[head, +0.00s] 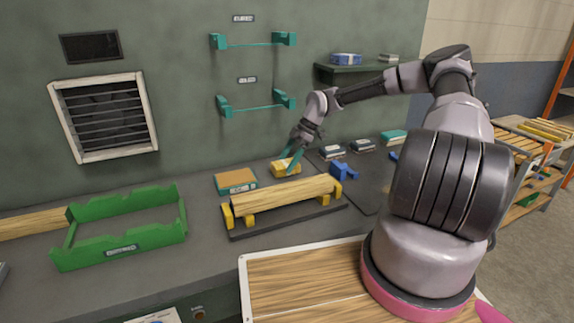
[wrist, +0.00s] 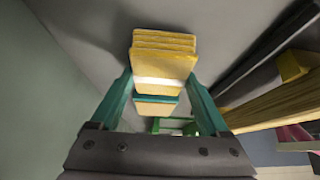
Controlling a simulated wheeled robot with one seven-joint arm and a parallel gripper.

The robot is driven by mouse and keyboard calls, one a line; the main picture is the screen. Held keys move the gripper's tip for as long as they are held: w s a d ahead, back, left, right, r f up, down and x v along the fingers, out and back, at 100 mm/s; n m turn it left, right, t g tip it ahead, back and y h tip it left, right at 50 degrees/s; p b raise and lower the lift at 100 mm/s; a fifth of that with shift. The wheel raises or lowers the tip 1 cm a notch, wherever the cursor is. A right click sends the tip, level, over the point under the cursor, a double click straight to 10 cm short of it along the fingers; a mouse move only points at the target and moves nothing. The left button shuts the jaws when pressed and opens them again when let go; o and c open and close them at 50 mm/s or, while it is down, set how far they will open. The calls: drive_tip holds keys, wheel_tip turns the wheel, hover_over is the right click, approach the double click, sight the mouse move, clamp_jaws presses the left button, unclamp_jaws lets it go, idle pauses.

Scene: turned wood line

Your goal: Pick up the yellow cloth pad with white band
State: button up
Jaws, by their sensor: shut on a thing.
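The yellow cloth pad with white band (head: 284,169) is at the bench's back, behind the wooden rail. In the wrist view the layered yellow pad (wrist: 163,62) sits between the teal fingers, its white band facing my palm side. My gripper (head: 291,160) points down and is shut on the pad; its fingers also show in the wrist view (wrist: 160,92). I cannot tell whether the pad touches the bench or hangs just above it.
A turned wood length (head: 285,200) lies on yellow supports in front of the pad. A tan-topped teal block (head: 236,181) is to the left, and a green cradle (head: 122,228) farther left. A blue clamp-like piece (head: 343,171) stands to the right. The wall is close behind.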

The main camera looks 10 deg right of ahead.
drive_tip(key=s, duration=0.2)
drive_tip(key=s+d, duration=0.1)
drive_tip(key=s, duration=0.4)
drive_tip(key=shift+s+d+r, duration=0.2)
drive_tip(key=shift+s+d, duration=0.05)
drive_tip(key=shift+d, duration=0.05)
wheel_tip(320, 180, up, 14)
drive_tip(key=shift+s, duration=0.15)
drive_tip(key=shift+f, duration=0.15)
